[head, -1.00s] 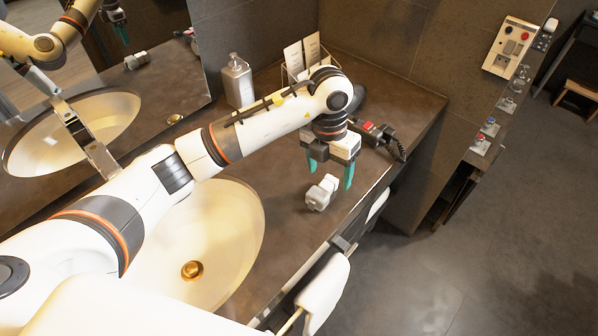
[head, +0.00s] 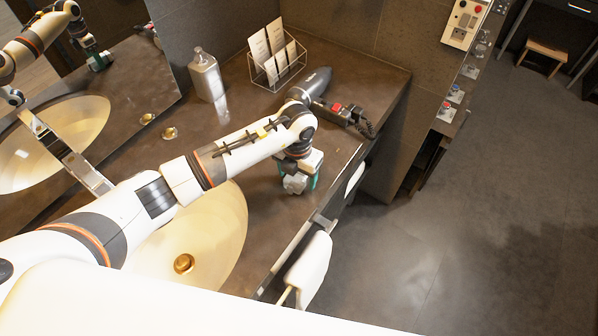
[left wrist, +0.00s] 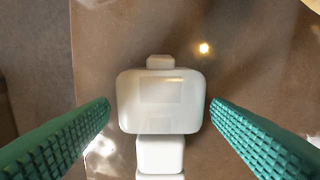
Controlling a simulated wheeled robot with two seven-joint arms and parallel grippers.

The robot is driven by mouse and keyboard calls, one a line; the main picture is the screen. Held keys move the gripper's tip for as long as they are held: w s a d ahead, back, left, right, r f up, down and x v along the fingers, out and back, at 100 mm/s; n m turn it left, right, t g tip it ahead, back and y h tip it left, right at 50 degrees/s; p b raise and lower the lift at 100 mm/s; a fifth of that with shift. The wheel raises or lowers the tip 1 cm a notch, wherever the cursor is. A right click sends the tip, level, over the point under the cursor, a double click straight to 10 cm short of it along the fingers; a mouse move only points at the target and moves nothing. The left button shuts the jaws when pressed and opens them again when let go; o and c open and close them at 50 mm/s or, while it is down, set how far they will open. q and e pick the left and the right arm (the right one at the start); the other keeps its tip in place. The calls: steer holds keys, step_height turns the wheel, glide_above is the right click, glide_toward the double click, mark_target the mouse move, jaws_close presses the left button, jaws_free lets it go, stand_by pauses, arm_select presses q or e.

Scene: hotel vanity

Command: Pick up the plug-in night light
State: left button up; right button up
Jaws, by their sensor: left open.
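The plug-in night light (head: 295,184) is a small white block lying on the brown vanity counter, right of the sink. In the left wrist view the night light (left wrist: 161,101) sits centred, its wide body and narrower blocks in line. My left gripper (head: 298,186) is lowered over it with its green fingers apart. In the left wrist view the fingers of the left gripper (left wrist: 160,112) stand on either side of the night light, with a gap on both sides. The gripper partly hides the light in the head view. My right gripper is not in view.
The sink (head: 228,235) lies left of the gripper. A hair dryer (head: 312,84), a card rack (head: 277,66) and a soap bottle (head: 207,76) stand behind. A white towel (head: 309,268) hangs at the counter's front edge.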

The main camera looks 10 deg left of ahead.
arm_select(q)
steer(key=shift+f, duration=0.4)
steer(key=shift+c, duration=0.5)
steer(key=shift+r, duration=0.1)
steer(key=c, duration=1.1)
